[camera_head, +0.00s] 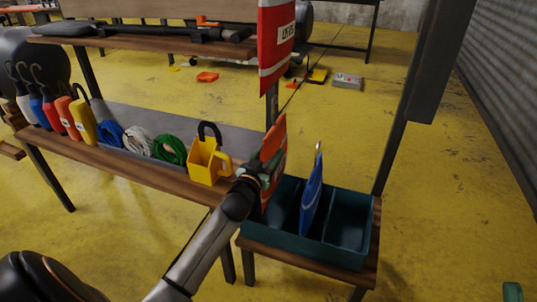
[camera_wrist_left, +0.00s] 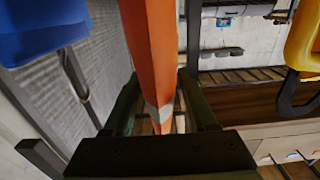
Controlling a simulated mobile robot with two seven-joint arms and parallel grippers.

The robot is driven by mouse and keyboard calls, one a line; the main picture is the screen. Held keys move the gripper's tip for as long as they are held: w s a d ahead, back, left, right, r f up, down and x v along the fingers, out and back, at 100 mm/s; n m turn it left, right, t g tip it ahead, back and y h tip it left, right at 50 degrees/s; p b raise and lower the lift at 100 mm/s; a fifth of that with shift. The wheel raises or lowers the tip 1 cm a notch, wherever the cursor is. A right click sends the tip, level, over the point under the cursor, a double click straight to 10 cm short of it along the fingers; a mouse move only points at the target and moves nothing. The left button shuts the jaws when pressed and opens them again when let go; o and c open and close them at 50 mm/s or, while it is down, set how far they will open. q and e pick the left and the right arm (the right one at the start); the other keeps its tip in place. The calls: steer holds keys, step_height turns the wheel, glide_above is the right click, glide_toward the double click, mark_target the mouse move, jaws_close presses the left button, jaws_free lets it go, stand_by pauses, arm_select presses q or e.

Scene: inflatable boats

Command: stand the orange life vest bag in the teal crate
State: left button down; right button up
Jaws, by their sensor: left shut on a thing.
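The orange life vest bag (camera_head: 275,140) is thin and upright in the head view, with a pale band. My left gripper (camera_head: 266,170) is shut on it. In the left wrist view the bag (camera_wrist_left: 150,50) stands between the fingers of the left gripper (camera_wrist_left: 160,120). The teal crate (camera_head: 300,246) sits on a low wooden stand and has dividers. The bag is over the crate's left compartment; its lower end is partly hidden by my gripper, so I cannot tell whether it touches the floor. A small green piece at the bottom right may be my right gripper (camera_head: 513,291).
A blue bag (camera_head: 312,195) stands in the crate beside the orange one. The right compartment looks empty. A yellow holder (camera_head: 208,160) with a black loop is left of the gripper. Coiled ropes (camera_head: 138,140) lie along the bench. A red bag (camera_head: 277,45) hangs above.

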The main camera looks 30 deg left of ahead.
arm_select(q)
steer(key=shift+f+b, duration=2.15)
steer(key=shift+f, duration=2.85)
